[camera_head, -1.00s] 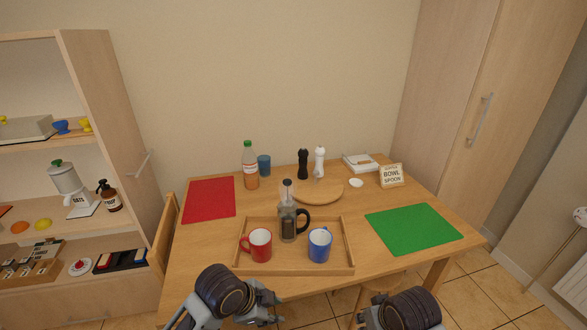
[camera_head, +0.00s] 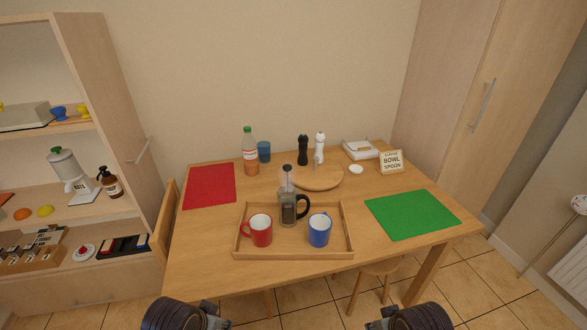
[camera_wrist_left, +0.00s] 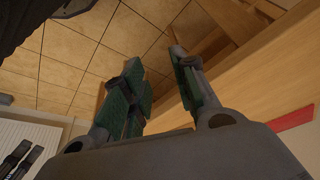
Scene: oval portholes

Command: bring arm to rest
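My left arm shows at the bottom edge of the head view, in front of the table (camera_head: 205,275), and its fingers are out of that view. In the left wrist view my left gripper (camera_wrist_left: 150,75) has its green-padded fingers spread apart with nothing between them, over the tiled floor beside the table's wood. My right arm shows only as a dark wrist at the bottom right of the head view, and its gripper fingers are not visible. Both arms are apart from the table.
A wooden tray (camera_head: 240,255) near the front edge holds a red mug (camera_head: 261,232), a blue mug (camera_head: 319,232) and a French press (camera_head: 288,208). A red mat (camera_head: 210,185) and a green mat (camera_head: 412,214) lie at the sides. A stool (camera_head: 378,268) stands under the table.

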